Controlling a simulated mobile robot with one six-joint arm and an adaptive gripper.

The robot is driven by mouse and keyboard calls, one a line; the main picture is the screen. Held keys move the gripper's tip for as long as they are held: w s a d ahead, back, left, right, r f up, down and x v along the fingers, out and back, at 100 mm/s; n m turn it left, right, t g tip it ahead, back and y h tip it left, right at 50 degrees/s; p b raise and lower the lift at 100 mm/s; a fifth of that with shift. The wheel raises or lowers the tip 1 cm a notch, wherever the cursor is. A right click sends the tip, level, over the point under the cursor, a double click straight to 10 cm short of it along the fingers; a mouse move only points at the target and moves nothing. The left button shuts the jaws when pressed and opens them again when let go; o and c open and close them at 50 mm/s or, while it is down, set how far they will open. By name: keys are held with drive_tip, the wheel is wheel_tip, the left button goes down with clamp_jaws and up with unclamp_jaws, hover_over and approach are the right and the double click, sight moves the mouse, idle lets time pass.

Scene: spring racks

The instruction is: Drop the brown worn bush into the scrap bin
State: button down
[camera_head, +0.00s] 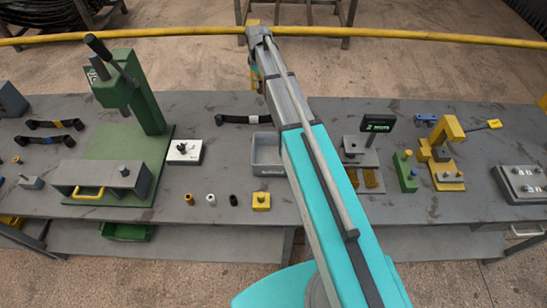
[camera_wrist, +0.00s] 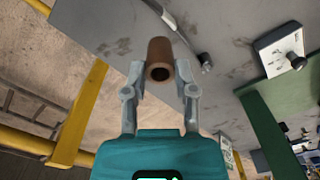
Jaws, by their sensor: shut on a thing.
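The brown worn bush (camera_wrist: 160,52) is a hollow brown cylinder, its open end facing the camera in the wrist view. My gripper (camera_wrist: 160,80) is shut on it, one finger on each side. A green bin (camera_head: 128,232) sits below the bench's front edge.
The bench (camera_head: 330,215) holds a green press (camera_head: 135,95), a white block with a knob (camera_head: 184,152), several small bushes (camera_head: 211,199) and a yellow block (camera_head: 261,201). A yellow fixture (camera_head: 440,150) stands at right. A yellow rail (camera_head: 400,34) crosses beyond the bench.

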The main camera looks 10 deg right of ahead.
drive_tip(key=shift+f, duration=0.1)
wheel_tip(320, 180, down, 6)
drive_tip(key=b, duration=0.6)
drive_tip(key=shift+f, duration=0.1)
